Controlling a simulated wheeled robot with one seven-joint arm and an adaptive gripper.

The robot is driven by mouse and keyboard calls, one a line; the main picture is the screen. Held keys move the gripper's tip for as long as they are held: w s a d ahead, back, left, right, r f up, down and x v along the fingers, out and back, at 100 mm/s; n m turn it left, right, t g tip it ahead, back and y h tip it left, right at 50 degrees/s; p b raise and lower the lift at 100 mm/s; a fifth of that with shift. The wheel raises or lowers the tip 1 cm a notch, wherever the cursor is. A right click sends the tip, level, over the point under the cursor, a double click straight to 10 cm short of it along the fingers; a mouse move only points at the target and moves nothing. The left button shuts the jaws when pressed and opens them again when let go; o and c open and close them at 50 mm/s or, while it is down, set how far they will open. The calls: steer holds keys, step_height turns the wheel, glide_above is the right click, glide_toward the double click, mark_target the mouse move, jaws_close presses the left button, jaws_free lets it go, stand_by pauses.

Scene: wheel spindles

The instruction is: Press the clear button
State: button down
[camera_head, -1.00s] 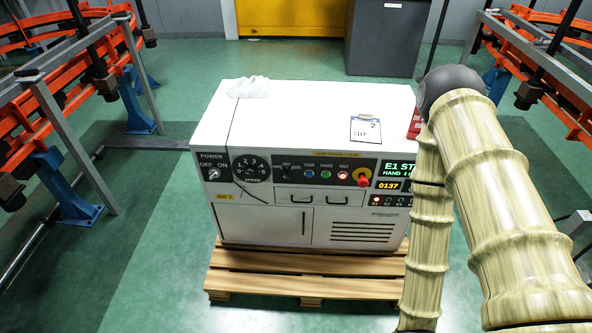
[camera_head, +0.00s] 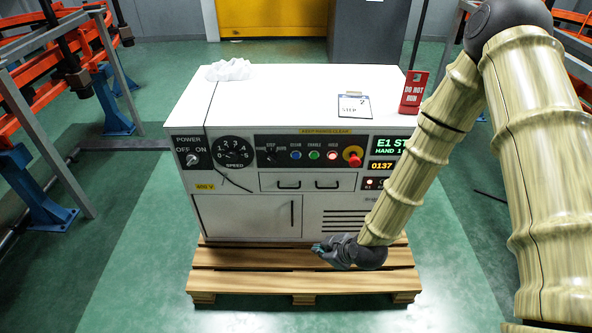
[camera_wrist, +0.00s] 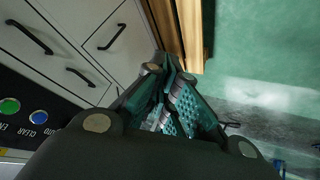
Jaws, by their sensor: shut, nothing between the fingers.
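The clear button (camera_head: 295,155) is the blue round button under the CLEAR label on the dark control panel of the white cabinet (camera_head: 275,215). It also shows in the wrist view, at the lower left (camera_wrist: 39,117). My gripper (camera_head: 322,250) is low in front of the cabinet, above the pallet, below and slightly right of the button and apart from it. Its fingers are shut and empty, pointing left in the head view. In the wrist view the closed gripper (camera_wrist: 170,78) points toward the pallet, with the panel off to the left.
The green button (camera_head: 314,155), lit hold button (camera_head: 333,155) and red emergency knob (camera_head: 353,156) sit right of the clear button. Drawer handles (camera_head: 289,184) protrude below. The wooden pallet (camera_head: 300,283) extends in front. A red sign (camera_head: 413,92) stands on top.

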mark_target(296, 155)
steer(key=w+a+r+n+t+y+b, duration=0.1)
steer(key=w+a+r+n+b, duration=0.3)
steer(key=w, duration=0.4)
steer(key=w+a+r+n+t+y+b, duration=0.2)
steer(key=w+a+r+n+t+b, duration=0.1)
steer(key=w+r+n, duration=0.3)
step_height(296, 155, up, 2)
steer(key=shift+w+a+r+y+b, duration=0.1)
steer(key=shift+w+a+y+b, duration=0.4)
steer(key=shift+w, duration=0.75)
steer(key=shift+w+a, duration=0.15)
steer(key=shift+w+b, duration=0.4)
steer(key=shift+w, duration=3.85)
steer(key=shift+w, duration=0.2)
steer(key=shift+w, duration=0.2)
